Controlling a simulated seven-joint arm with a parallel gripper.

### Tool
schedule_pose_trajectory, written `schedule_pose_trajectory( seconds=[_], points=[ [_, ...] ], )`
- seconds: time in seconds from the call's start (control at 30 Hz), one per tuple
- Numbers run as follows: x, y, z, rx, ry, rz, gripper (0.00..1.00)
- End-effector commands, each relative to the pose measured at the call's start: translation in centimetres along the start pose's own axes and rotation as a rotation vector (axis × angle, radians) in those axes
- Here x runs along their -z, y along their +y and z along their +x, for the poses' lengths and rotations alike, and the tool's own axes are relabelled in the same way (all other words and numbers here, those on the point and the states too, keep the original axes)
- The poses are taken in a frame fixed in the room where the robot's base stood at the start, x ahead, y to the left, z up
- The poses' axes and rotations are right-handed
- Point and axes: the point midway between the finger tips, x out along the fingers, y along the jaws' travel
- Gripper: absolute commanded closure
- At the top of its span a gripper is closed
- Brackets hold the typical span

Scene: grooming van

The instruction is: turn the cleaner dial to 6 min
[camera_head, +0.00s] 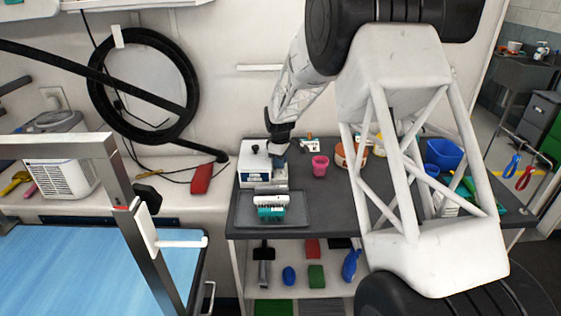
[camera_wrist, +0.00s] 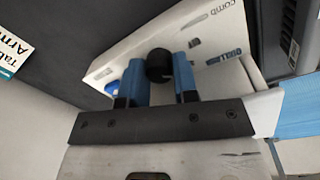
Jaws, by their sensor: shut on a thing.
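The cleaner (camera_head: 254,172) is a white box at the back left of the grey table, and its white panel with printed lettering (camera_wrist: 218,44) fills the middle of the wrist view. The black round dial (camera_wrist: 159,66) stands out from that panel. My gripper (camera_wrist: 160,78) has one blue finger on each side of the dial and is shut on it. In the head view my gripper (camera_head: 280,158) reaches down to the right part of the cleaner and hides the dial. The dial's pointer and the minute marks cannot be read.
A grey tray (camera_head: 297,216) with a comb-like teal and white item (camera_head: 270,207) lies in front of the cleaner. A pink cup (camera_head: 320,166) stands to the right, with an orange-brown jar (camera_head: 350,155) beyond. The blue grooming table (camera_head: 95,270) is at the front left.

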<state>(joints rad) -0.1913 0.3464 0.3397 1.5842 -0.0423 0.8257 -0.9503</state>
Motion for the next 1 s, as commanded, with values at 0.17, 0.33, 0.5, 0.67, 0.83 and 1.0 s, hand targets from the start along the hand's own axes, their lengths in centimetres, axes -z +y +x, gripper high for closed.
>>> schedule_pose_trajectory(
  seconds=[0.17, 0.33, 0.5, 0.67, 0.83, 1.0],
  points=[
    [0.0, 0.0, 0.1, 0.001, 0.000, 0.000, 0.96],
    [0.0, 0.0, 0.1, 0.000, 0.000, 0.000, 0.63],
    [0.0, 0.0, 0.0, 0.000, 0.000, 0.000, 0.47],
    [0.0, 0.0, 0.0, 0.000, 0.000, 0.000, 0.47],
    [0.0, 0.0, -0.3, -0.001, 0.000, 0.000, 0.47],
    [0.0, 0.1, -1.6, -0.002, 0.002, -0.001, 0.47]
  ],
)
